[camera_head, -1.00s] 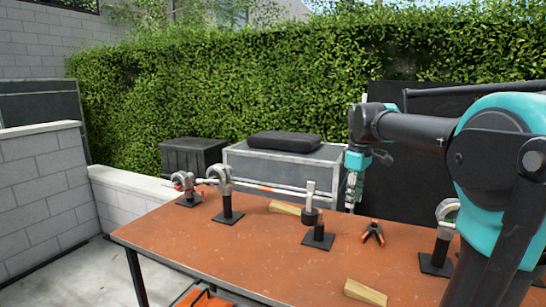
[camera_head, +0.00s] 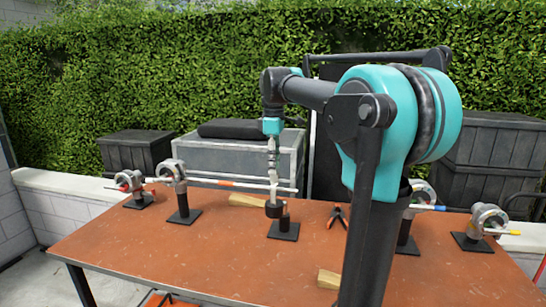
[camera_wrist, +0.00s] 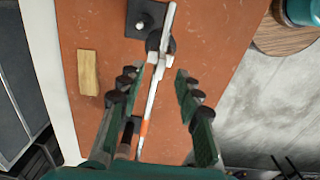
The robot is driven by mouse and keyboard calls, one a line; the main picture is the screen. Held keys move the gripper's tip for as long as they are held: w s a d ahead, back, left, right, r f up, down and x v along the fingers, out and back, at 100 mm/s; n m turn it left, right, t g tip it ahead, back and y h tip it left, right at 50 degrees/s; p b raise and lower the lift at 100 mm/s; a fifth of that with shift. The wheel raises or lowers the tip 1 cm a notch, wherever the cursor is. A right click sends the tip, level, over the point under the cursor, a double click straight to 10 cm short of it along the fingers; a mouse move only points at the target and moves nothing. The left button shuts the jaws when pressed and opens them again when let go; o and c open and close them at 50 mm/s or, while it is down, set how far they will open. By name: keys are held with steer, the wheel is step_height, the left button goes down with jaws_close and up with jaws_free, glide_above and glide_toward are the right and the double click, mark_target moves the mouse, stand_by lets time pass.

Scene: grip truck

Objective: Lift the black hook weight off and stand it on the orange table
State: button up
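The black hook weight (camera_head: 273,209) has a pale hook rising from it to the long white and orange rod (camera_head: 230,184); it appears to hang there, low over the orange table (camera_head: 130,240). In the wrist view the dark weight (camera_wrist: 160,44) shows beneath the rod (camera_wrist: 152,100). My gripper (camera_head: 272,170) points down just above the hook. In the wrist view my gripper (camera_wrist: 154,78) is open and empty, with the rod running between its fingers. The exact contact of hook and rod is too small to tell.
A short black post on a square base (camera_head: 284,230) stands close beside the weight. A wooden block (camera_wrist: 88,72) lies on the table. A clamp (camera_head: 337,214) with orange handles lies to the right. Black stands (camera_head: 183,212) carry the rod's left part. The front left tabletop is clear.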

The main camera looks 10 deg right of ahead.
mark_target(274, 184)
steer(key=shift+f, duration=2.6)
jaws_close()
steer(key=shift+r, duration=0.2)
steer(key=shift+r, duration=1)
steer(key=shift+s, duration=0.1)
